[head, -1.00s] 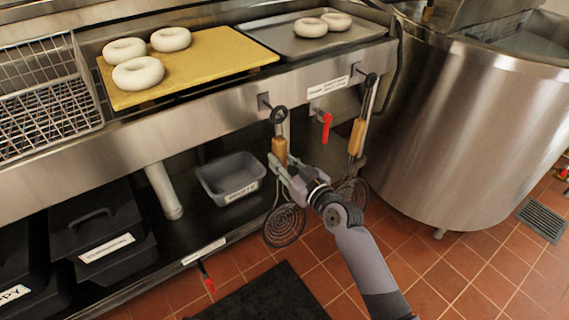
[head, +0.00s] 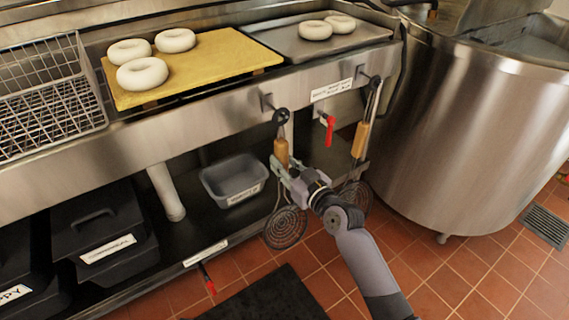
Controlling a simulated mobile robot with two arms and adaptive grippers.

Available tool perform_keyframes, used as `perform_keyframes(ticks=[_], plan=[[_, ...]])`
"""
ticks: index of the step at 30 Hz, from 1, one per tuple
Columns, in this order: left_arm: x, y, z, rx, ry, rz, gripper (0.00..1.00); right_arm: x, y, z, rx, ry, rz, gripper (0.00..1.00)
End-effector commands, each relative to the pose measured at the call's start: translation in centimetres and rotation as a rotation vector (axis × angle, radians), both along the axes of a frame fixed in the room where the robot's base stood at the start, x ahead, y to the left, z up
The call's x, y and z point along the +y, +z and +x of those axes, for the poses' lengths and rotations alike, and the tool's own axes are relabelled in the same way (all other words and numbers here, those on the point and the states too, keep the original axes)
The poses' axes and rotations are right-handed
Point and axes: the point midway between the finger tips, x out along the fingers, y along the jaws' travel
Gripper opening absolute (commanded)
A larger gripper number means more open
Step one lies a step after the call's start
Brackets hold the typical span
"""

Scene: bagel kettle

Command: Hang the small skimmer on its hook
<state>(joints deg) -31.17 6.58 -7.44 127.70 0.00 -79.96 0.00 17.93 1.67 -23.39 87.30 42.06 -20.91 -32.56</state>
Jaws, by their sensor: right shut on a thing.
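The small skimmer (head: 281,150) has a wooden handle, a dark ring at its top and a dark spiral head (head: 286,228). It hangs upright in front of the steel counter's front. My right gripper (head: 284,172) is shut on it just below the wooden part. The skimmer's ring is right beside the left hook (head: 267,101) on the counter front, overlapping its end in the picture. I cannot tell whether the ring is around the hook. My left gripper is not in view.
A steel kettle (head: 470,130) stands right. A grey bin (head: 234,180) is on the lower shelf.

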Motion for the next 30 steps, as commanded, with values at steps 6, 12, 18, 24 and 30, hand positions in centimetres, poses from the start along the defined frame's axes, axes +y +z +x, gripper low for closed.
perform_keyframes(ticks=[6,12,18,24,30], plan=[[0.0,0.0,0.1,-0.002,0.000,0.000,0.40,0.0,0.1,0.0,-0.002,0.000,0.002,0.32],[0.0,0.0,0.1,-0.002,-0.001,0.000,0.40,0.0,0.1,0.0,-0.001,0.000,0.001,0.45],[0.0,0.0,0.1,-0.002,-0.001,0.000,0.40,0.0,0.0,0.0,0.000,0.000,0.000,0.48],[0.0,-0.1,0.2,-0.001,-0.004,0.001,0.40,-0.2,-0.2,-0.3,0.002,0.000,-0.002,0.48],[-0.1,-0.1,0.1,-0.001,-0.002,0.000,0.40,-1.7,0.0,-2.3,0.002,0.000,-0.003,0.48]])
